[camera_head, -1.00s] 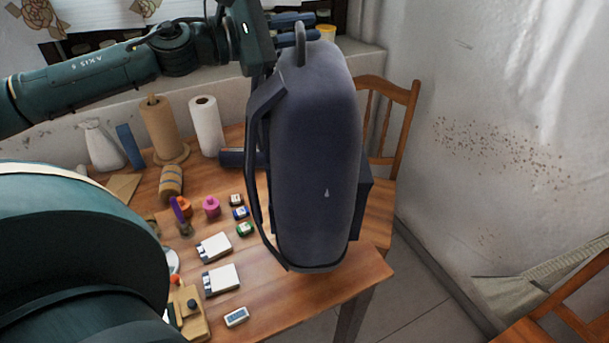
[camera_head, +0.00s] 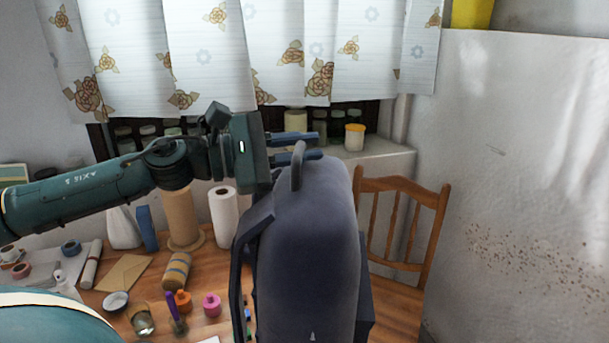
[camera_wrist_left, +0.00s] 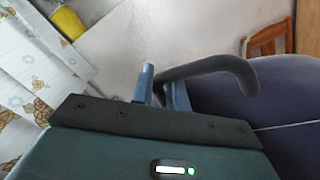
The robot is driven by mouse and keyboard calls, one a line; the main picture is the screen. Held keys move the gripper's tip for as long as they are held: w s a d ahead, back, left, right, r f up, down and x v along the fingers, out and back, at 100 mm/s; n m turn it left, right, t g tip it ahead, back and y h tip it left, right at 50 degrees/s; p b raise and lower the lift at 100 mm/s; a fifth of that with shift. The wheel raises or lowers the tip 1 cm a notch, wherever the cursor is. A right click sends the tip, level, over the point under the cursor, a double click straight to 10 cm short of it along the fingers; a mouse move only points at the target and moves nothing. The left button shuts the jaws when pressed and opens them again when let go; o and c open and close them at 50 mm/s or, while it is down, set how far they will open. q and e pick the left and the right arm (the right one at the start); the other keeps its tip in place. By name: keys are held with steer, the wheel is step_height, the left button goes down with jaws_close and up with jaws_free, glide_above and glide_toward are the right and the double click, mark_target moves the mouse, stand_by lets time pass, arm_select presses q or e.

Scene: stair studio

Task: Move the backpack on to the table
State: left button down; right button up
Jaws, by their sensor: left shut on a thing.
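The dark blue-grey backpack (camera_head: 310,245) hangs upright in the middle of the head view, its lower end cut off by the frame's bottom edge. My left gripper (camera_head: 303,147) comes in from the left and is shut on its top loop handle. In the left wrist view the fingers (camera_wrist_left: 160,88) close around the handle, and the backpack's body (camera_wrist_left: 270,100) shows at the right. The wooden table (camera_head: 215,262) lies behind and to the left of the backpack. Whether the backpack touches the table is hidden. My right gripper is not in view.
A paper towel roll (camera_head: 223,217), a brown roll (camera_head: 182,218), a striped roll (camera_head: 177,270) and a pink bottle (camera_head: 212,304) crowd the table left of the backpack. A wooden chair (camera_head: 400,185) stands to the right. Jars line the windowsill behind.

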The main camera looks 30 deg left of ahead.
arm_select(q)
step_height(320, 180, down, 4)
steer(key=shift+f+b, duration=0.1)
steer(key=shift+b, duration=0.55)
step_height(320, 180, down, 4)
steer(key=shift+f+b, duration=0.1)
steer(key=shift+b, duration=0.5)
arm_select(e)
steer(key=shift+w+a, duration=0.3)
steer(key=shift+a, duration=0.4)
arm_select(q)
steer(key=shift+f, duration=0.1)
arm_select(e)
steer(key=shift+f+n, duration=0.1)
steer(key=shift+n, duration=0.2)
arm_select(q)
steer(key=c, duration=1.4)
jaws_free()
steer(key=shift+f, duration=0.15)
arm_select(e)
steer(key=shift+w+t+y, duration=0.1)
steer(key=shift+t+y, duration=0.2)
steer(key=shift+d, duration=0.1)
